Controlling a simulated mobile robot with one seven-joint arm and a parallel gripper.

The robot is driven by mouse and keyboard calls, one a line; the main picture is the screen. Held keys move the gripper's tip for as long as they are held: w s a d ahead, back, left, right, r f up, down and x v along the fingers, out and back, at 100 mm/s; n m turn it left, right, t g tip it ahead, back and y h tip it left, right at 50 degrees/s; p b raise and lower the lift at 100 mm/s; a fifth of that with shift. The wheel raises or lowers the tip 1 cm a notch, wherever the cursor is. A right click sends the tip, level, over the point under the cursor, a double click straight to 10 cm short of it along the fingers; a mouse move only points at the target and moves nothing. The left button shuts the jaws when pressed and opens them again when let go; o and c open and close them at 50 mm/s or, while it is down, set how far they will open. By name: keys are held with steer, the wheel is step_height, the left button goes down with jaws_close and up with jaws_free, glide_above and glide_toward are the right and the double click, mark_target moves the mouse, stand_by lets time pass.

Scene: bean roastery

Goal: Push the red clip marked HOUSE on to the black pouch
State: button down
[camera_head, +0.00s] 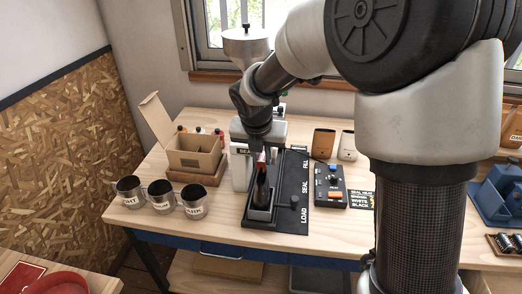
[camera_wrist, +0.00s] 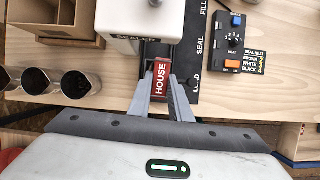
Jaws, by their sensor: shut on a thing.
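The red clip marked HOUSE (camera_wrist: 161,78) is between the two fingers of my gripper (camera_wrist: 162,84), which is shut on it. In the head view the clip (camera_head: 261,158) shows as a small red patch below my gripper (camera_head: 260,147). In the wrist view the clip and fingers hide the pouch.
The white sealer (camera_head: 240,166) stands close behind and left of the pouch. A control box (camera_head: 330,186) is to the right. Several metal cups (camera_head: 162,196) and an open cardboard box (camera_head: 194,153) are to the left. Brown (camera_head: 323,143) and white (camera_head: 347,146) containers stand behind.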

mark_target(262, 176)
steer(key=shift+w+a+r+n, duration=0.1)
steer(key=shift+a+n, duration=0.05)
steer(key=shift+n, duration=0.15)
step_height(262, 176, down, 3)
steer(key=b, duration=0.3)
steer(key=shift+f+b, duration=0.35)
steer(key=shift+f, duration=0.35)
steer(key=shift+p, duration=0.6)
stand_by(0.7)
steer(key=shift+f, duration=1)
stand_by(1.0)
steer(key=c, duration=1.1)
jaws_free()
